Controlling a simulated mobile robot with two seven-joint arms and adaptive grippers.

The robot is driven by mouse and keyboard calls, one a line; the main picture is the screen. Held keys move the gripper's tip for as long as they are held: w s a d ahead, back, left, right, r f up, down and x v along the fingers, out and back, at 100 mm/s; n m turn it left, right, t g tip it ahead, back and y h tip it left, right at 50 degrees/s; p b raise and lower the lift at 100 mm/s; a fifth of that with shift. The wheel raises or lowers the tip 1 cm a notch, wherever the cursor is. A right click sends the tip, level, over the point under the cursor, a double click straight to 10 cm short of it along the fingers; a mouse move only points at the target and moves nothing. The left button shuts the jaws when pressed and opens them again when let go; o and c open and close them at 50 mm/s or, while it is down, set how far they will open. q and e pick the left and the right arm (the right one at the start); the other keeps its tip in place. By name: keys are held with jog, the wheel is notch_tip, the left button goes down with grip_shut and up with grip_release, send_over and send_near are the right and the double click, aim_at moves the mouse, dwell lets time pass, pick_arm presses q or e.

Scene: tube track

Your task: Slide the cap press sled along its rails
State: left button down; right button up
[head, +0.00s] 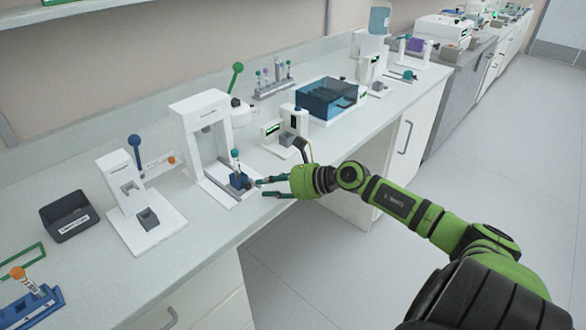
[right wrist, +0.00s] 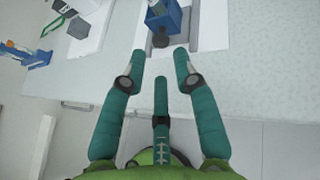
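The cap press is a white frame (head: 203,130) on the bench with two rails (head: 212,186) running out toward the front edge. Its blue sled (head: 239,181) sits near the front end of the rails and holds an upright tube with a teal cap (head: 235,154). In the right wrist view the blue sled (right wrist: 172,18) has a dark round knob (right wrist: 161,40) on its near side. My right gripper (head: 259,188) is open just in front of the sled; its fingers (right wrist: 160,62) point at the knob with a small gap. My left gripper is not in view.
A white device with a blue-knobbed lever (head: 135,142) stands left of the press. A small white device with a display (head: 290,128) stands close on the right, near my right wrist. The bench's front edge lies below my gripper.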

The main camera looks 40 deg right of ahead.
jog(key=v, duration=0.7)
jog(key=shift+s+r, duration=0.25)
jog(key=shift+s, duration=0.05)
jog(key=shift+d, duration=0.15)
jog(key=s+d+f+m+t+h, duration=0.1)
jog(key=s+d+f+m+h, duration=0.15)
jog(key=f+m, duration=0.6)
jog(key=s+d+f+m+t+h, duration=0.15)
jog(key=d+f+m, duration=0.25)
jog(key=f+m, duration=0.4)
jog(key=s+f+m+g+h, duration=0.1)
jog(key=s+f+m, duration=0.2)
jog(key=f, duration=0.3)
jog(key=s+a+f+m+g+h, duration=0.1)
jog(key=s+f+m+g+h, duration=0.15)
jog(key=f, duration=0.35)
jog(key=s+f+m, duration=0.2)
jog(key=f+m, duration=0.2)
jog(key=f, duration=0.2)
jog(key=s+a+f+m+g, duration=0.5)
jog(key=s+a+f+m, duration=0.3)
jog(key=s+f, duration=0.45)
jog(key=s+a+f+m+g, duration=0.2)
jog(key=s+a+f, duration=0.2)
jog(key=s+a, duration=0.3)
jog(key=s+a+f+m+g+y, duration=0.1)
jog(key=s+a+f+m+g, duration=0.2)
jog(key=s+a, duration=0.5)
jog(key=shift+a+f, duration=0.6)
jog(key=shift+a, duration=0.25)
